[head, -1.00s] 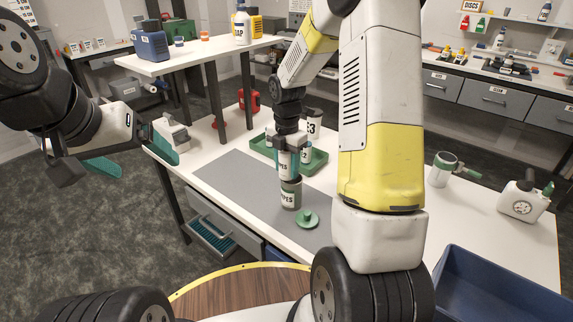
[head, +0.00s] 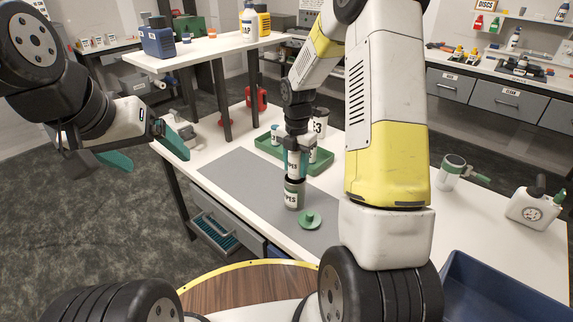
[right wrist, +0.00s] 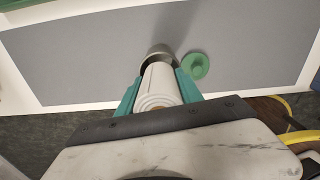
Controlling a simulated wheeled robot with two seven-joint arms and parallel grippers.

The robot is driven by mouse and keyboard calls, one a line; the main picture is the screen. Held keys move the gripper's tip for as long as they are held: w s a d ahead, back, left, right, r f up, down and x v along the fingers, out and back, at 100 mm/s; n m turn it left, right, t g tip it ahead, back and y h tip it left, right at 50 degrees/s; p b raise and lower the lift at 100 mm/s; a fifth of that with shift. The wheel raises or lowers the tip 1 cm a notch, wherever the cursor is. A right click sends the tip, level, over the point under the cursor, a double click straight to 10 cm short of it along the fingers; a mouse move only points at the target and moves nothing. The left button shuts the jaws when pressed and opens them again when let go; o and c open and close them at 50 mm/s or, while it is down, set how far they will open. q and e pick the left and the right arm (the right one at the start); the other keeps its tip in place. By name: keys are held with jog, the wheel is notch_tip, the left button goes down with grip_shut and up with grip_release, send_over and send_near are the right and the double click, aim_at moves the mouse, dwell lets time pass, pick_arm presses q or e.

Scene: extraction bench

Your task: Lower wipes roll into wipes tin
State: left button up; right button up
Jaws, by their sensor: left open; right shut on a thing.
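The wipes roll (head: 293,167) is white with a printed label and hangs upright in my right gripper (head: 297,148), which is shut on it. The wipes tin (head: 292,197) stands upright on the grey mat, directly below the roll. A dark band shows between roll and tin; I cannot tell whether the roll's lower end is inside the rim. In the right wrist view the roll (right wrist: 158,88) lies between the teal fingers, and the tin's metal rim (right wrist: 160,50) shows beyond it. My left gripper (head: 145,153) is open and empty, off the bench's left side.
A green lid (head: 310,219) lies on the grey mat (head: 235,176) beside the tin. A green tray (head: 318,163) with containers stands behind. A raised shelf (head: 205,50) stands at the back left. A blue bin (head: 505,290) is at front right.

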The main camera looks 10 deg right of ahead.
aim_at(296, 151)
jog(key=shift+f, duration=0.75)
jog(key=o, duration=1.5)
notch_tip(296, 151, up, 7)
jog(key=shift+r, duration=0.4)
